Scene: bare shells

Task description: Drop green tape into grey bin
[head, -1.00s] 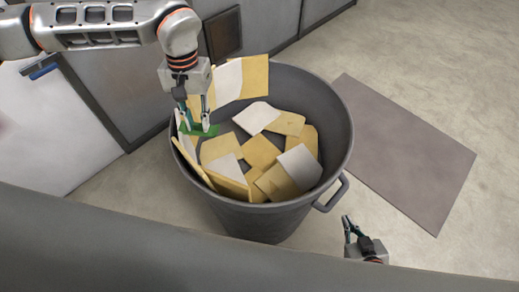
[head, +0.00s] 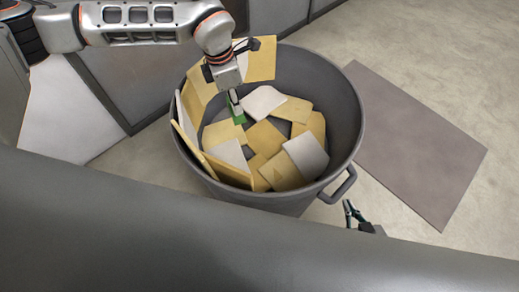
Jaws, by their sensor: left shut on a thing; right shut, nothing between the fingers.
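The green tape (head: 238,117) is at the fingertips of my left gripper (head: 236,104), which is shut on it. The gripper points down over the left part of the grey bin's opening, and the tape appears inside the rim. The grey bin (head: 345,125) is a large round tub with a side handle. Whether the tape touches the contents below, I cannot tell. My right gripper (head: 350,213) is shut and empty, low in the view, to the right of the bin and outside it.
Several tan and white flat pieces (head: 265,137) lie in the bin, and some stand up along its left and back wall. A grey mat (head: 425,145) lies on the floor at right. Grey cabinets (head: 120,85) stand behind the bin at left.

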